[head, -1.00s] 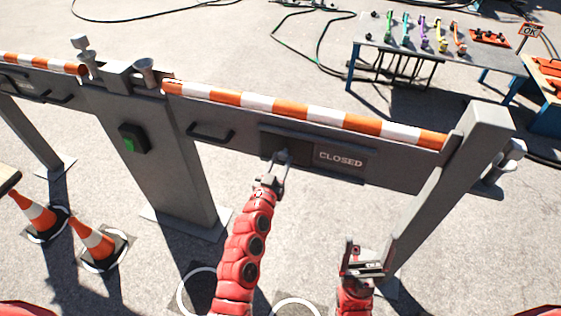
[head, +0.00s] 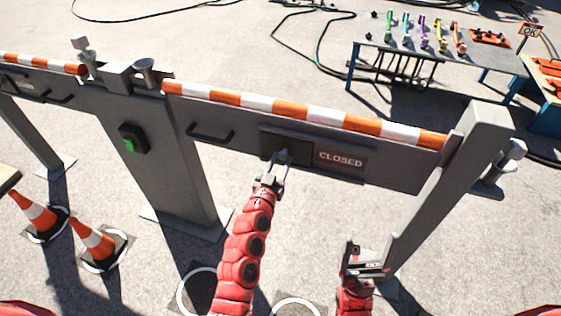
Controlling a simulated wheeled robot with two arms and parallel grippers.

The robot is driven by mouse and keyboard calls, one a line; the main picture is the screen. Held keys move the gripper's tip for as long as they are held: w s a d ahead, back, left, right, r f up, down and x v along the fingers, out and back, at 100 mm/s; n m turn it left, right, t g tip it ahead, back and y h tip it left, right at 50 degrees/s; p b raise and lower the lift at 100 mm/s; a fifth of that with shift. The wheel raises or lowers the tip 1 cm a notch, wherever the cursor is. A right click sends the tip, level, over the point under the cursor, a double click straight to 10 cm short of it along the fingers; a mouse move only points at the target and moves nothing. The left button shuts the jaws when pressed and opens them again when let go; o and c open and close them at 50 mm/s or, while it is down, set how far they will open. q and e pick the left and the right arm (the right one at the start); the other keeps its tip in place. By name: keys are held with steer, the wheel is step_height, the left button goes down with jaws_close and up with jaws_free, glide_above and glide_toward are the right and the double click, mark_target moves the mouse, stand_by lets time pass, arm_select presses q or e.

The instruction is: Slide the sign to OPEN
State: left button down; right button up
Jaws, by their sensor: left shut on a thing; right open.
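The sign (head: 341,159) is a dark plate on the grey barrier panel below the striped rail, and it reads CLOSED. A dark sliding cover (head: 298,143) sits at the left part of the sign frame. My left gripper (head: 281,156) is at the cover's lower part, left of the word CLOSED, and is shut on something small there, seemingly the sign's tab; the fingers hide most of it. My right gripper (head: 364,262) is open and empty, low in front of the panel near the right post.
The orange and white rail (head: 300,111) runs along the panel top. A grey post (head: 450,185) stands at right. A black handle (head: 210,133) and a green-button box (head: 132,139) are to the left. Traffic cones (head: 94,240) stand at lower left. A table (head: 440,62) is behind.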

arm_select(q)
steer(key=s+d+p, duration=0.2)
steer(key=d+p, duration=0.2)
steer(key=d, duration=0.4)
steer(key=s+d+p, duration=0.3)
steer(key=d, duration=0.5)
steer(key=shift+p, duration=0.35)
steer(key=shift+s+r, duration=0.1)
steer(key=shift+s, duration=0.05)
steer(key=c, duration=0.7)
jaws_free()
steer(key=shift+o, duration=1.3)
steer(key=shift+d, duration=0.15)
